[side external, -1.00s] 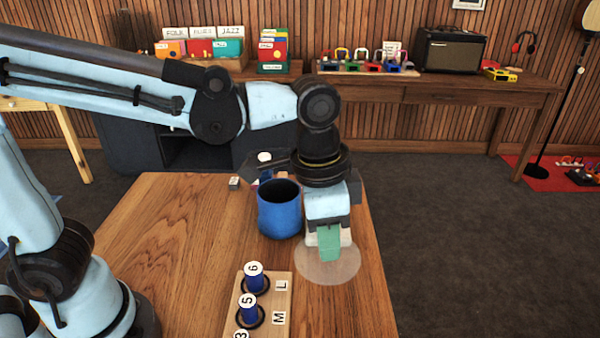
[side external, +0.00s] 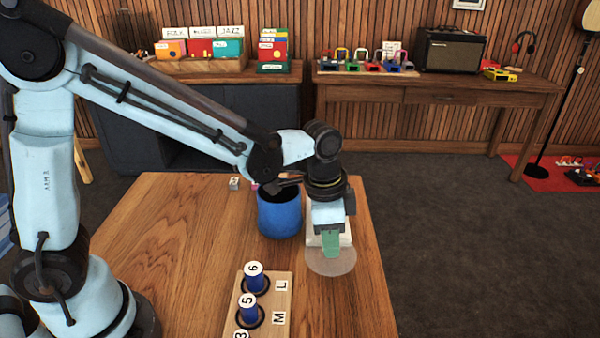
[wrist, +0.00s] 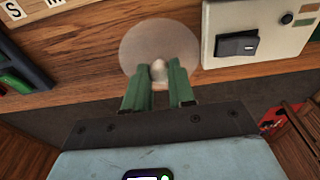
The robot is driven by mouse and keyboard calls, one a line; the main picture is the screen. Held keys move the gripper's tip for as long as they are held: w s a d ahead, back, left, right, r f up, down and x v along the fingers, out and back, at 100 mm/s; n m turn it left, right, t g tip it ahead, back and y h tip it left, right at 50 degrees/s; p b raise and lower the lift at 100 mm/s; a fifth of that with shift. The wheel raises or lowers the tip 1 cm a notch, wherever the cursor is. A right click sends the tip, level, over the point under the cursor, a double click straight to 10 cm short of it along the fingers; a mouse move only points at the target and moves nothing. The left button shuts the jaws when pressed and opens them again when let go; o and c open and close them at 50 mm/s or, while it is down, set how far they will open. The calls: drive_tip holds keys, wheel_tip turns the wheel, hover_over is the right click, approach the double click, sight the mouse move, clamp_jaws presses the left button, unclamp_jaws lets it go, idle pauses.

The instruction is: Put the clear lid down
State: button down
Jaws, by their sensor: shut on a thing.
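The clear lid (side external: 331,264) is a round, see-through disc with a pale knob (wrist: 159,71), seen best in the wrist view. My gripper (side external: 331,250) has green fingers and points down near the table's right edge. Its fingers are shut on the knob, which sits between their tips in the wrist view (wrist: 157,75). The lid looks level and low over the wooden table (side external: 170,240); I cannot tell whether it touches the wood. A blue open-topped canister (side external: 280,215) stands upright to the left of my gripper, apart from the lid.
A wooden rack (side external: 283,270) with numbered blue cylinders and size letters is front-left of the lid. A pale box with a black switch (wrist: 270,20) is close beside the lid, mostly hidden behind my gripper in the side view. The table's left part is clear.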

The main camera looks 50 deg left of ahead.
sight(322, 253)
drive_tip(key=shift+f, duration=1.95)
drive_tip(key=shift+f, duration=0.1)
drive_tip(key=c, duration=1)
unclamp_jaws()
drive_tip(key=shift+o, duration=0.2)
wheel_tip(322, 253, up, 12)
drive_tip(key=a+f, duration=0.1)
drive_tip(key=s+a+n+t+y, duration=0.1)
drive_tip(key=s+a+n+t, duration=0.5)
drive_tip(key=a, duration=0.5)
drive_tip(key=shift+s+a+r+n, duration=0.45)
drive_tip(key=shift+s+n, duration=0.65)
drive_tip(key=shift+n, duration=0.4)
